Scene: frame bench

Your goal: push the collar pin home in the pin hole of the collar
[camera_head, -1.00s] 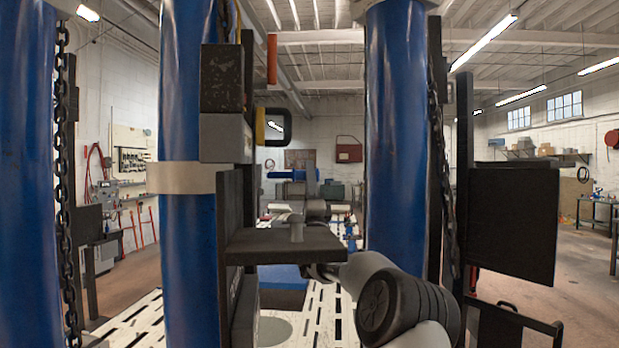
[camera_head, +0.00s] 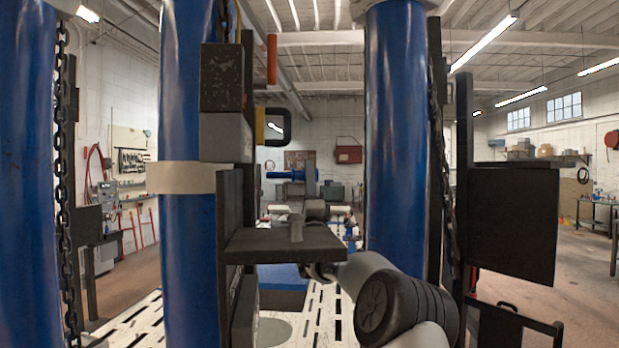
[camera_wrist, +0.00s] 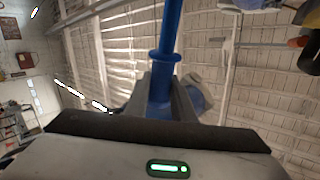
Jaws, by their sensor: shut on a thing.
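The collar pin is a blue rod with a flange. In the head view the collar pin (camera_head: 285,174) lies level beyond the dark shelf, pointing left. My gripper (camera_head: 311,178) is at its right end. In the wrist view the pin (camera_wrist: 160,88) stands between the two fingers of my gripper (camera_wrist: 160,103), which is shut on it; its far end runs out of the picture. A pale band, seemingly the collar (camera_head: 182,177), wraps the left-middle blue post. I cannot see the pin hole, nor tell whether the pin's left end touches anything.
A dark shelf (camera_head: 270,243) with a small grey peg (camera_head: 296,228) juts out in front of my arm. A blue post (camera_head: 396,130) with a chain stands to the right. A yellow and black handle (camera_head: 275,128) is above the pin. A dark panel (camera_head: 511,225) stands far right.

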